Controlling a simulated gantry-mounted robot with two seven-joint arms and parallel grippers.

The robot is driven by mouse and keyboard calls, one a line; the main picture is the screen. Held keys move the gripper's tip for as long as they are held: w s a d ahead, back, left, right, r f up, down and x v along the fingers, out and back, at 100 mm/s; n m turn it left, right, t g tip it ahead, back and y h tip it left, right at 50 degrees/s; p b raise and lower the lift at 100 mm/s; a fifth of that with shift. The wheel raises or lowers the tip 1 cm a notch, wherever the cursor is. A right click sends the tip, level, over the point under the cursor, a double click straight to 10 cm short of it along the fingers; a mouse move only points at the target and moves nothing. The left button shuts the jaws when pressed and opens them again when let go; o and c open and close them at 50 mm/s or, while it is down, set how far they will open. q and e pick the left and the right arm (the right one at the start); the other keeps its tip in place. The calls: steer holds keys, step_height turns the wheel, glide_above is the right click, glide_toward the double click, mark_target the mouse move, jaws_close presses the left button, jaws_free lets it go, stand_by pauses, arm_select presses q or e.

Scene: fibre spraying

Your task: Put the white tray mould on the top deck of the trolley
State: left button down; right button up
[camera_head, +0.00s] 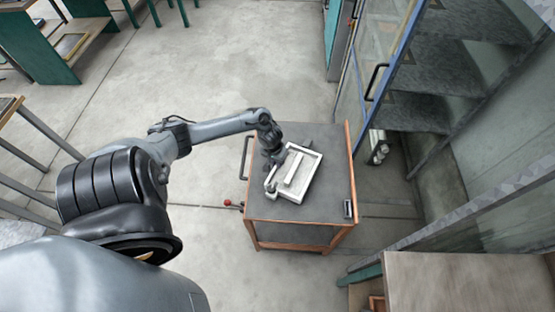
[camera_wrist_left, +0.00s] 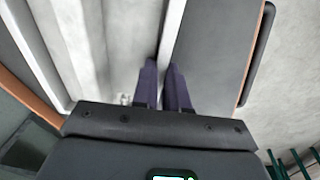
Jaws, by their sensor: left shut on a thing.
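The white tray mould (camera_head: 294,170) is a shallow rectangular frame with a raised bar along its middle. It lies over the dark grey top deck of the trolley (camera_head: 325,140), within the deck's edges and slightly turned. I cannot tell whether it rests fully on the deck or hovers just above it. My left gripper (camera_head: 272,168) is at the mould's left side. In the left wrist view, the dark fingers (camera_wrist_left: 165,72) are shut on the mould's pale rim, and the ribbed mould (camera_wrist_left: 88,45) fills the left. My right gripper is not in view.
The trolley has wooden edges, a dark handle (camera_head: 244,158) and a red knob (camera_head: 228,202) at its left. A small device (camera_head: 348,208) sits at its right front corner. A blue-framed glazed cabinet (camera_head: 378,60) stands close on the right.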

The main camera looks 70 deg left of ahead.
arm_select(q)
steer(key=shift+w+f, duration=0.2)
steer(key=shift+f, duration=0.15)
steer(key=shift+f, duration=0.1)
steer(key=c, duration=1.1)
jaws_free()
steer(key=shift+s, duration=0.1)
steer(key=shift+c, duration=0.2)
